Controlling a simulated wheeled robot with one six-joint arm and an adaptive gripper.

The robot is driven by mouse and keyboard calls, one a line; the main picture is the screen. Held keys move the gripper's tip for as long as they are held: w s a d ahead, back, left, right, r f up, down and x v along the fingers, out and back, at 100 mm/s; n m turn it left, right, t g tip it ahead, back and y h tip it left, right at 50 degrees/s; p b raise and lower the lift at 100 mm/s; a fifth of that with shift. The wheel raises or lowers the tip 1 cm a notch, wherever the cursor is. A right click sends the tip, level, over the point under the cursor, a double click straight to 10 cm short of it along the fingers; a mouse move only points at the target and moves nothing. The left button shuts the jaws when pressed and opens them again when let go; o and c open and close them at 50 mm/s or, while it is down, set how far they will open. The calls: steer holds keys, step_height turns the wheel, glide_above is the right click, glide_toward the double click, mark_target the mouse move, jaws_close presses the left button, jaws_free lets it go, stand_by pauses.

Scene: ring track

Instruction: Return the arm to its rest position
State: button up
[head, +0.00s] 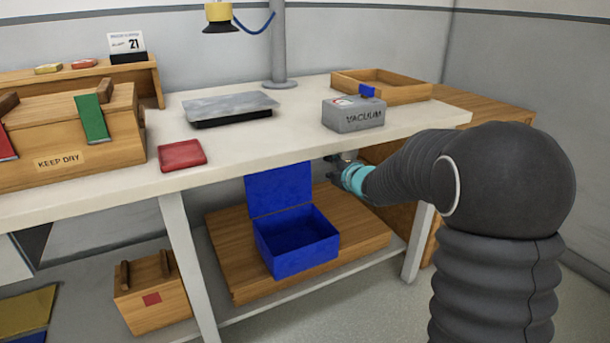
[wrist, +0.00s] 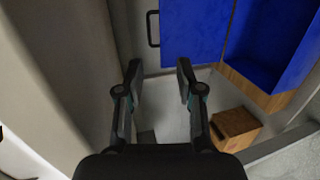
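My dark, ribbed arm reaches in from the right of the head view. My gripper (head: 338,163) is at the front edge of the white workbench (head: 240,143), just below the top and to the right of the raised lid of a blue box (head: 297,240). In the wrist view my gripper (wrist: 160,76) has its two fingers spread apart with nothing between them. The blue lid (wrist: 190,35) with a dark handle (wrist: 152,28) shows beyond the fingertips.
The open blue box stands on a wooden board (head: 222,250) on the lower shelf. A small wooden box (head: 150,297) is left of it. A grey VACUUM box (head: 354,115), a wooden tray (head: 428,95) and a red item (head: 182,154) lie on the bench.

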steer(key=w+a+f+g, duration=0.1)
steer(key=w+a+f, duration=0.2)
steer(key=a+f, duration=0.3)
steer(key=s+d+f+m+g+h, duration=0.5)
steer(key=s+d+f+m+h, duration=0.2)
steer(key=s+d+m, duration=0.5)
steer(key=s+d+r+m, duration=0.1)
steer(key=s+r+m, duration=0.2)
steer(key=s, duration=0.8)
steer(key=s+d+r+m+g, duration=0.1)
steer(key=s+r+m, duration=0.3)
steer(key=s, duration=0.8)
steer(key=s+d+r+m+g+y, duration=0.1)
steer(key=s+r+m, duration=0.3)
steer(key=s, duration=0.8)
steer(key=shift+d+r, duration=0.35)
steer(key=shift+d, duration=0.05)
